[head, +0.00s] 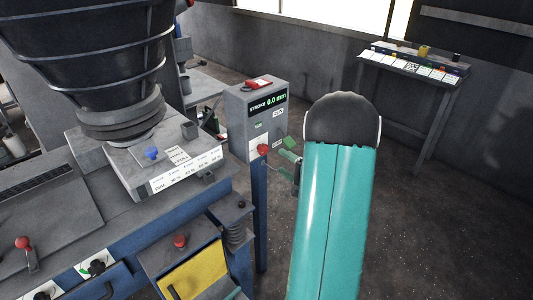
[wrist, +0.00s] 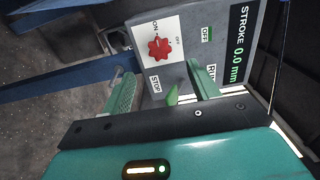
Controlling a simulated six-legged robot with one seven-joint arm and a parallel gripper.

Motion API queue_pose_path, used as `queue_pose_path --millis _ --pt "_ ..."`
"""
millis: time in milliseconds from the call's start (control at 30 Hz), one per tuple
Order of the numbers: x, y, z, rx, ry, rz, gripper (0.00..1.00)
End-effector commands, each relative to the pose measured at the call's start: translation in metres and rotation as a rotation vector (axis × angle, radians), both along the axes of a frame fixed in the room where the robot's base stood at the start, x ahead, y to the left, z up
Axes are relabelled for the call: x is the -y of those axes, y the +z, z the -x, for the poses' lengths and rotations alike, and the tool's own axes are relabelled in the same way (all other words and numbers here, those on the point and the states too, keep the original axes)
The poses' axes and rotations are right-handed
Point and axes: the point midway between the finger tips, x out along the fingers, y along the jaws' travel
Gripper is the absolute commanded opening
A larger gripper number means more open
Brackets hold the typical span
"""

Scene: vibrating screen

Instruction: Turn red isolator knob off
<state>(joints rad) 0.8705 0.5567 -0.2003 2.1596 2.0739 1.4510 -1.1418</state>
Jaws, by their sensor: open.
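The red isolator knob (wrist: 158,48) is a lobed red handle on a white plate on the grey control box. In the wrist view, small ON and OFF marks show around it; which one it points at is not clear. In the head view, the knob (head: 263,150) is low on the box front. My gripper (wrist: 160,72) is open and empty, its green fingers pointing toward the box face on either side of the knob's line. The knob shows beyond the fingertips, apparently untouched. In the head view, my gripper (head: 287,157) is just right of the knob.
The control box (head: 242,118) has a "STROKE 0.0 mm" display (head: 268,101) and a red item (head: 258,83) on top. STOP (wrist: 156,84), OFF and RUN labels are close to the knob. A green piece (wrist: 172,95) shows between my fingers. Machine panels fill the left.

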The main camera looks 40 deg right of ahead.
Motion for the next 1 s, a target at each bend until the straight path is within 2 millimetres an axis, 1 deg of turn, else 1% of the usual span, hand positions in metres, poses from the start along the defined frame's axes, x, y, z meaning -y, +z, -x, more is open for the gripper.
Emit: queue_pose_path --millis 33,200,300,400,533,767,800,867,1000 --pt "-0.002 -0.001 -0.012 -0.001 0.004 0.000 0.60" --pt "-0.004 0.000 -0.046 0.000 0.006 -0.001 0.60" --pt "-0.005 -0.001 -0.064 0.000 0.006 -0.001 0.60" --pt "-0.005 0.000 -0.076 -0.001 0.006 -0.001 0.60" --pt "-0.006 0.000 -0.084 0.000 0.005 -0.001 0.60" --pt "-0.006 0.000 -0.084 -0.001 0.005 -0.001 0.60" --pt "-0.006 0.000 -0.084 -0.001 0.005 -0.001 0.58" --pt "-0.006 0.000 -0.084 -0.001 0.005 -0.001 0.46" --pt "-0.005 0.000 -0.084 -0.001 0.005 -0.001 0.19"
